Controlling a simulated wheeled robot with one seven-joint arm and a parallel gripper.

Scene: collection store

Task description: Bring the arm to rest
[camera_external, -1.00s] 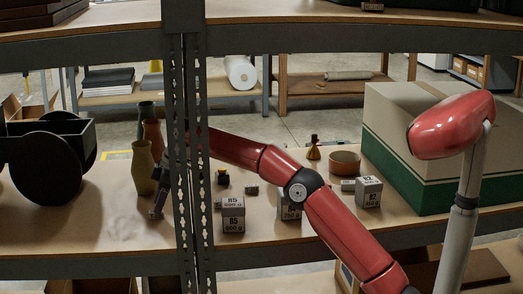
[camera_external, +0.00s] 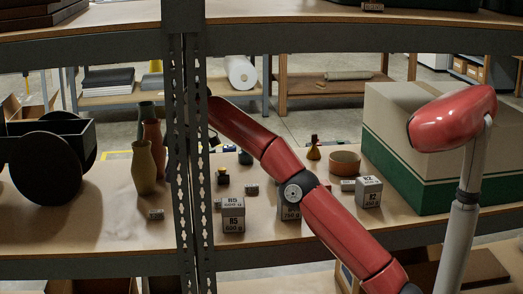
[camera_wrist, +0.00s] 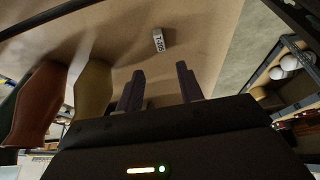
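My arm (camera_external: 310,195) reaches in over the shelf from the lower right. In the external view my gripper is hidden behind the dark upright post. In the wrist view my gripper (camera_wrist: 159,88) is open, its two dark fingers apart with nothing between them. A small grey labelled block (camera_wrist: 158,40) lies on the shelf beyond the fingertips, apart from them. It also shows in the external view (camera_external: 155,214), in front of the olive vase (camera_external: 144,168).
A reddish-brown vase (camera_external: 153,138) and a green vase (camera_external: 146,110) stand behind the olive one. The dark post (camera_external: 188,150) stands close to my arm. Grey weight blocks (camera_external: 233,221), a round box (camera_external: 345,162) and a large box (camera_external: 420,165) occupy the right side.

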